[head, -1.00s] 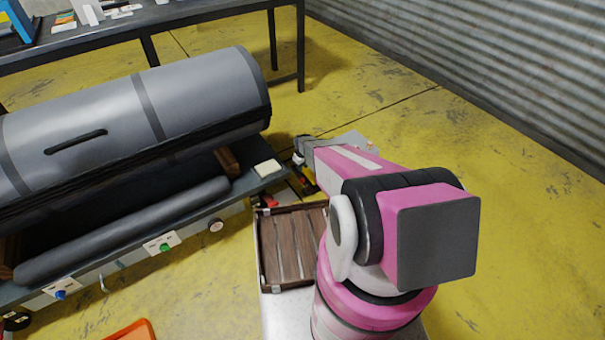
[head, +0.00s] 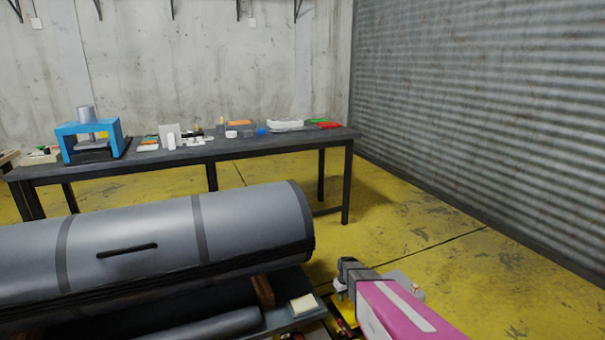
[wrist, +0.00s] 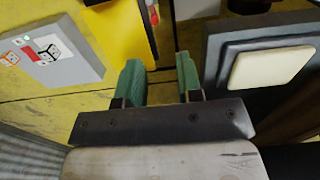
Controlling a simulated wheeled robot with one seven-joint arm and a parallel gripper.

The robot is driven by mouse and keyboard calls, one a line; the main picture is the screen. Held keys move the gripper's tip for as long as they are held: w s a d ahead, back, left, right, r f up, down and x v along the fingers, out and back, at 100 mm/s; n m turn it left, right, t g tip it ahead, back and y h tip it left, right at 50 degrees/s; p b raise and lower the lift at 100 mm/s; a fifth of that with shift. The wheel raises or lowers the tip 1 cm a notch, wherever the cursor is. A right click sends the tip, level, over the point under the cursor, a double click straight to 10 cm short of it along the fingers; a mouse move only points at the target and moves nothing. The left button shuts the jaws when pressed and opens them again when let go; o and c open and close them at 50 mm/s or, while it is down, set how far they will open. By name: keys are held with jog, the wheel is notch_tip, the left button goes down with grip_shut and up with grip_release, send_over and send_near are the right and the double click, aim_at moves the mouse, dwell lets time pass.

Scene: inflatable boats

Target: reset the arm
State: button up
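My gripper (head: 342,292) is at the lower middle of the head view, at the end of my pink and white arm. It hangs just right of the bench end that holds the grey inflatable tube. In the wrist view my gripper (wrist: 158,72) shows two green fingertips apart, with only yellow floor visible between them. The rest of my arm is cut off by the bottom edge of the head view.
The grey tube (head: 150,240) lies left of my arm. A cream pad (head: 303,305) sits on the bench corner near my gripper. A grey box (wrist: 55,58) lies close by. A long dark table (head: 270,145) with a blue press (head: 90,139) stands behind. Floor at right is clear.

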jog(key=s+r+m, duration=0.4)
jog(key=s+r, duration=1.6)
jog(key=r, duration=0.4)
jog(key=shift+s+a+r, duration=0.15)
jog(key=shift+r, duration=0.1)
